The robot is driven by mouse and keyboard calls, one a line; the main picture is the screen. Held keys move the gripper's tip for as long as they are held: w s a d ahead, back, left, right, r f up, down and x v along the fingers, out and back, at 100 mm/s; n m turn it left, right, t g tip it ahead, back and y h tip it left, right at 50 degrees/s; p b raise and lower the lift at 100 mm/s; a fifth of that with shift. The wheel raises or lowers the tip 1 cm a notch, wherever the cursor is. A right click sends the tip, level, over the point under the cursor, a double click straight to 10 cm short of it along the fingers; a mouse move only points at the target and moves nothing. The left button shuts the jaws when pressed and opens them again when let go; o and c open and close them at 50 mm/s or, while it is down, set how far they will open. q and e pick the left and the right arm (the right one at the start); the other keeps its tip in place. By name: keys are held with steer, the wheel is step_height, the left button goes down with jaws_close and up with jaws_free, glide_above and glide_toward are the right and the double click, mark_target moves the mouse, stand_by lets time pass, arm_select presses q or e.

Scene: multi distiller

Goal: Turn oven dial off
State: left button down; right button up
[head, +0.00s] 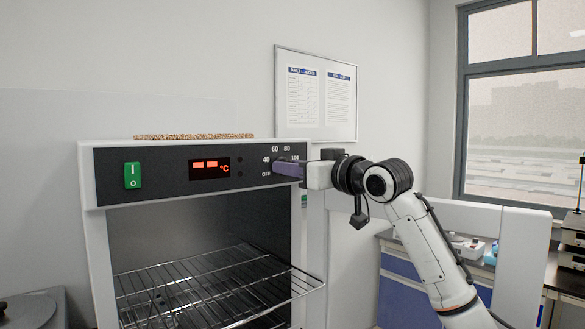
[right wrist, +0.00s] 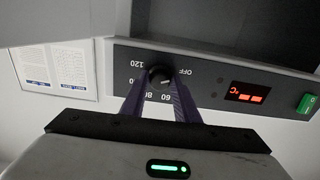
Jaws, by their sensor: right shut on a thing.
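The oven (head: 97,185) stands at the left in the head view, with a black control panel across its top front. Its dial (right wrist: 160,77) shows in the right wrist view as a round black knob, with OFF and temperature numbers printed around it. In the head view my right gripper (head: 284,168) reaches in from the right and covers most of the dial. In the right wrist view my right gripper (right wrist: 160,90) has its two purple fingers on either side of the knob, shut on it. My left gripper is not in view.
A green power switch (head: 132,175) and a lit red display (head: 209,168) are on the panel. The oven's front is open, showing wire racks (head: 215,280). A flat speckled item (head: 194,136) lies on top. A framed notice (head: 318,95) hangs behind.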

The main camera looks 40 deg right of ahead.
steer(key=shift+r, duration=0.1)
steer(key=o, duration=1)
steer(key=shift+w, duration=0.1)
steer(key=s+b, duration=0.3)
steer(key=s, duration=0.7)
steer(key=shift+s+d, duration=0.2)
steer(key=shift+d, duration=0.15)
